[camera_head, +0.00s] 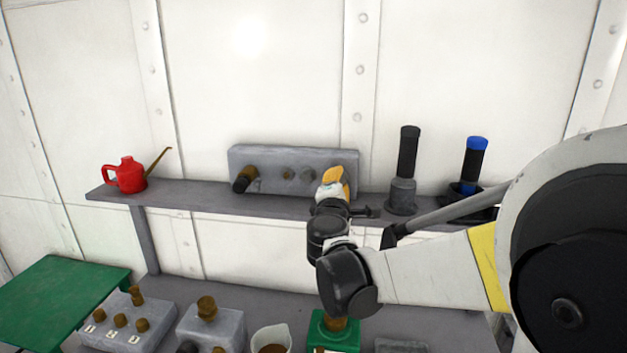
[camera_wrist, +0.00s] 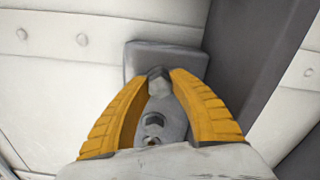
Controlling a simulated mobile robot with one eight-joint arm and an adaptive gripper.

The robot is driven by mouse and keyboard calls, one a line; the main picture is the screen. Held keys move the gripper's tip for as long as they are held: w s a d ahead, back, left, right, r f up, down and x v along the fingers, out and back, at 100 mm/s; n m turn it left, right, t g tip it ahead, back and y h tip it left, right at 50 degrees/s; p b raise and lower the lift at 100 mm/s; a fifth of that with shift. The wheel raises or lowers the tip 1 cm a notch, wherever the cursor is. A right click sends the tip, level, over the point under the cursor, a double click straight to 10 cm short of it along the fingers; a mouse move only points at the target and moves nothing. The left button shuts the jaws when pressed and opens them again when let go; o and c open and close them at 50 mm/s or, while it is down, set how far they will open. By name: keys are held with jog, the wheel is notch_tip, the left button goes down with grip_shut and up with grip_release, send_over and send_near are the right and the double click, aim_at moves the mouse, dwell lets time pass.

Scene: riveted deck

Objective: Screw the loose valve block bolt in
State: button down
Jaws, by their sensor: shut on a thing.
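The grey valve block (camera_head: 290,157) stands on the shelf against the wall. A black-ended fitting sticks out at its left, and small grey bolt heads (camera_head: 288,173) show near its middle. My gripper (camera_head: 334,180), with yellow fingers, is at the block's right end. In the wrist view my gripper (camera_wrist: 160,76) is shut on a grey bolt (camera_wrist: 158,84) at its fingertips, with the block (camera_wrist: 150,55) right behind. The fingers hide the sides of the bolt head. I cannot tell how far the bolt stands out from the block.
A red oil can (camera_head: 127,175) stands at the shelf's left. A black-handled tool (camera_head: 408,155) and a blue-topped one (camera_head: 475,155) stand right of my gripper. Below, the bench holds grey blocks (camera_head: 215,328) with brown knobs, a cup (camera_head: 270,340) and a green box (camera_head: 334,335).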

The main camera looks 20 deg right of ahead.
jog(key=m, duration=0.4)
jog(key=shift+m, duration=0.3)
jog(key=m, duration=0.5)
jog(key=shift+s+f, duration=0.1)
jog(key=m, duration=0.9)
jog(key=shift+m, duration=0.3)
jog(key=m, duration=0.4)
jog(key=shift+m, duration=0.3)
jog(key=m, duration=0.4)
jog(key=shift+a+p, duration=0.1)
jog(key=shift+p, duration=0.2)
jog(key=m, duration=0.5)
jog(key=shift+m, duration=2.2)
